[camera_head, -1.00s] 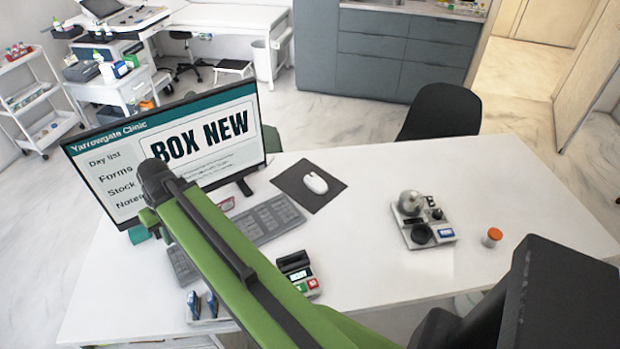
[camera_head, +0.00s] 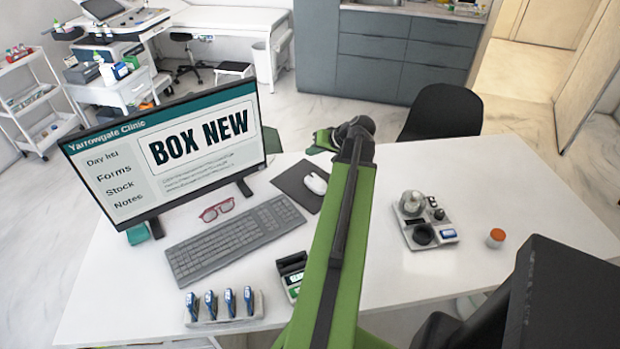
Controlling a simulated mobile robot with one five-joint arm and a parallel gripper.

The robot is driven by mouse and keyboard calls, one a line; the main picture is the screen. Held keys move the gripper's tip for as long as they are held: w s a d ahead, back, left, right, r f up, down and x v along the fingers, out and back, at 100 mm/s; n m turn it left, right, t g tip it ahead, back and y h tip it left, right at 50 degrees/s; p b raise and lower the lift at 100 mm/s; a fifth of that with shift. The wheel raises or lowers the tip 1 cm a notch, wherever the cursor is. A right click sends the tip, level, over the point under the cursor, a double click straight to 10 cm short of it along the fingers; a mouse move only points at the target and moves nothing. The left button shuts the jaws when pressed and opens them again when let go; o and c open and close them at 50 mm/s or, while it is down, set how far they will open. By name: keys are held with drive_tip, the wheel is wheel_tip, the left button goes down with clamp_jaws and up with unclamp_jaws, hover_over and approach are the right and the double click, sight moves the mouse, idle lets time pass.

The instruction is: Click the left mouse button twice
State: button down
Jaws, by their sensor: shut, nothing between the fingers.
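The white mouse (camera_head: 315,184) lies on a dark mouse pad (camera_head: 292,183) to the right of the keyboard. The right part of the pad, and perhaps the mouse's right edge, is behind my green arm. The mouse is too small here to tell its two buttons apart. My arm rises from the bottom of the picture and bends at a dark joint just beyond and right of the mouse. A short green part of my arm shows left of that joint, above the pad.
The monitor (camera_head: 168,152) reads "BOX NEW". Red glasses (camera_head: 217,210) lie behind the keyboard (camera_head: 235,240). A rack (camera_head: 225,309) of blue-topped items and a small device (camera_head: 291,266) stand in front. A scale-like device (camera_head: 428,222) and an orange-capped jar (camera_head: 495,237) stand right.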

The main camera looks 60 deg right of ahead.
sight(312, 179)
drive_tip(key=shift+f, duration=0.15)
wheel_tip(312, 179, down, 9)
drive_tip(key=b, duration=0.9)
drive_tip(key=shift+r, duration=0.2)
drive_tip(key=shift+w, duration=0.1)
idle(1.2)
drive_tip(key=shift+f+b, duration=0.35)
drive_tip(key=shift+f, duration=0.1)
drive_tip(key=shift+f, duration=0.25)
idle(0.5)
idle(0.3)
drive_tip(key=shift+r+p, duration=0.5)
drive_tip(key=shift+r, duration=0.25)
